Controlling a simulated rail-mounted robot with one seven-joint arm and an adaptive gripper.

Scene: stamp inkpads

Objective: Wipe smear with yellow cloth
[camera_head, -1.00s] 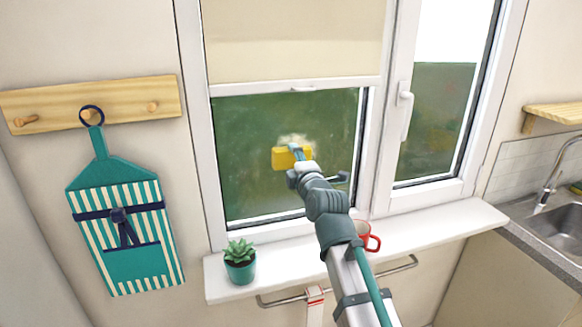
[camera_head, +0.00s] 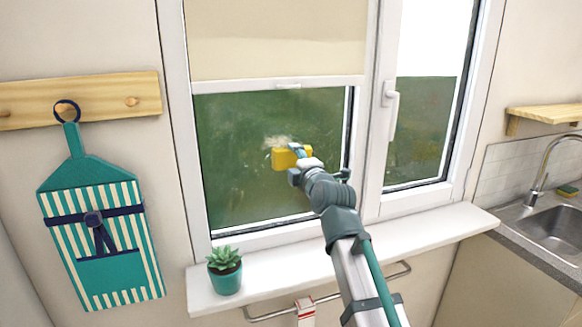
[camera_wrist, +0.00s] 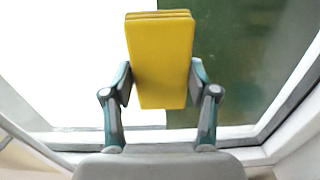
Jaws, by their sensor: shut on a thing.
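The yellow cloth (camera_head: 288,159) is a folded block held in my gripper (camera_head: 299,154), in front of the left window pane. In the wrist view the cloth (camera_wrist: 160,45) stands between the two fingers of my gripper (camera_wrist: 161,84), which are shut on its sides. The pale whitish smear (camera_head: 277,141) is on the pane, showing just above and to the left of the cloth. The cloth may hide part of it. I cannot tell whether the cloth touches the glass.
The window frame (camera_head: 178,170) surrounds the pane, with a beige blind (camera_head: 275,40) above. A potted succulent (camera_head: 226,280) stands on the white sill (camera_head: 440,232).

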